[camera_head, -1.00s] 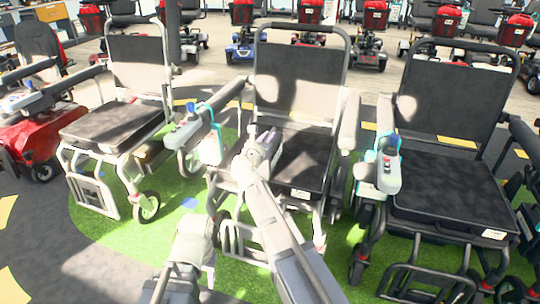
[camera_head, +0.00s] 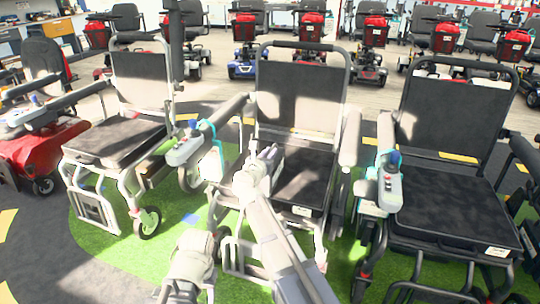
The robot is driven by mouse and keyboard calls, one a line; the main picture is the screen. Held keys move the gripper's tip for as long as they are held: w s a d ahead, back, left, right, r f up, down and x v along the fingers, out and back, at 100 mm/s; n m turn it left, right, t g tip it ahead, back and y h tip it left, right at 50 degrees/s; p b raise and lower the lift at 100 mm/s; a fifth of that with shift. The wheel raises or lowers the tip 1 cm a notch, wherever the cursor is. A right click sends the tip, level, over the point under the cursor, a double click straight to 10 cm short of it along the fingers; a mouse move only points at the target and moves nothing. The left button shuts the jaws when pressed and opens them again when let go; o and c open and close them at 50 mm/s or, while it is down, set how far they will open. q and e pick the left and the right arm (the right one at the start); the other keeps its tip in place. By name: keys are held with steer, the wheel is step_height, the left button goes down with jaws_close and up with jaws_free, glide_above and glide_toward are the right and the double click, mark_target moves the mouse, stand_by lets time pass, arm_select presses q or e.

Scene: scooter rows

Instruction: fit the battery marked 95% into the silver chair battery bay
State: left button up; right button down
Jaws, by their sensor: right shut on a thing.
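A chair with a pale silver frame (camera_head: 353,135) and dark seat stands in the middle. A similar pale-framed chair (camera_head: 138,85) is at the left, so I cannot tell for sure which is the silver chair. My right gripper (camera_head: 266,158) is over the front of the middle chair's seat, seen from behind. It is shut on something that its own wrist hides. No battery marked 95% can be read, and no bay opening is clear. My left arm comes in at the bottom, left of centre; its gripper fingers do not show.
A dark-framed chair (camera_head: 450,205) stands close at the right. A control panel (camera_head: 187,150) with teal and white parts sits by the middle chair's left arm. A red scooter (camera_head: 40,155) is at the far left. Green turf (camera_head: 105,245) lies between chairs. More scooters line the back.

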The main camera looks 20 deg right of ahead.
step_height(320, 180, up, 10)
steer(key=p, duration=0.9)
steer(key=shift+f, duration=0.25)
step_height(320, 180, up, 32)
steer(key=p, duration=3.2)
steer(key=shift+w, duration=0.1)
